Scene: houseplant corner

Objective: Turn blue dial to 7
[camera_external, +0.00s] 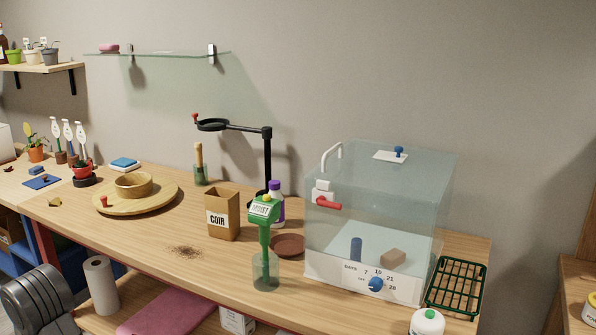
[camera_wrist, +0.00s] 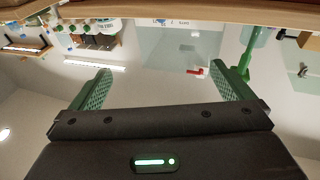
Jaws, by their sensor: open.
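The blue dial (camera_external: 376,284) sits on the white front panel (camera_external: 345,278) of a clear box. Printed marks around it read OFF, 7, 10, 21 and 28, with DAYS to the left. Its pointer is too small to read. In the wrist view the scene appears upside down, and a small blue spot, perhaps the dial (camera_wrist: 160,21), shows near the top edge. My gripper (camera_wrist: 161,72) is open, its two green fingers wide apart with nothing between them touching. It is clear of the dial. I cannot make out my gripper in the external view.
The clear box (camera_external: 375,200) has a red latch (camera_external: 328,203) at its upper left. A green moisture meter (camera_external: 264,225) stands in a glass left of the panel. A green rack (camera_external: 456,287) lies right.

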